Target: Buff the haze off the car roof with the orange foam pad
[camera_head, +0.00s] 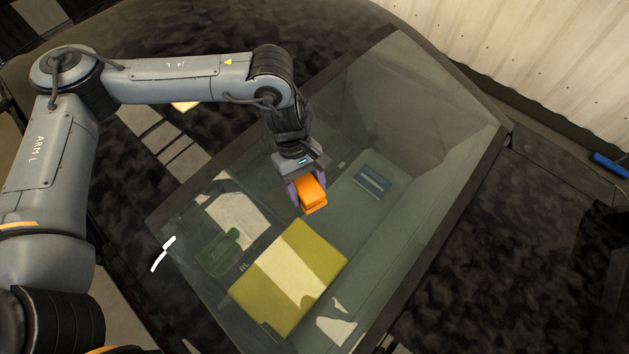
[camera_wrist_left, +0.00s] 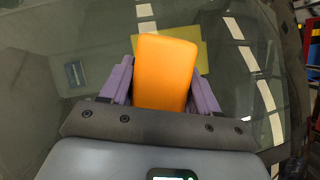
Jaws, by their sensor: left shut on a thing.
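My left gripper (camera_head: 307,188) is shut on the orange foam pad (camera_head: 314,198), above the large glass panel of the car (camera_head: 400,120). In the left wrist view, the pad (camera_wrist_left: 166,70) sits between the two purple fingers of the gripper (camera_wrist_left: 161,88), its broad face showing. I cannot tell whether the pad touches the glass. Dark, mottled, cloudy-looking car bodywork (camera_head: 490,245) lies to the right of the glass; more (camera_head: 220,125) shows behind my arm at the left. My right gripper is not in view.
A yellow-green rectangle (camera_head: 258,290) and a small blue item (camera_head: 372,181) show at the glass, seemingly beneath it. A dark frame edge (camera_head: 440,235) borders the glass. A pale corrugated wall (camera_head: 560,60) stands at top right. A blue object (camera_head: 609,164) lies near it.

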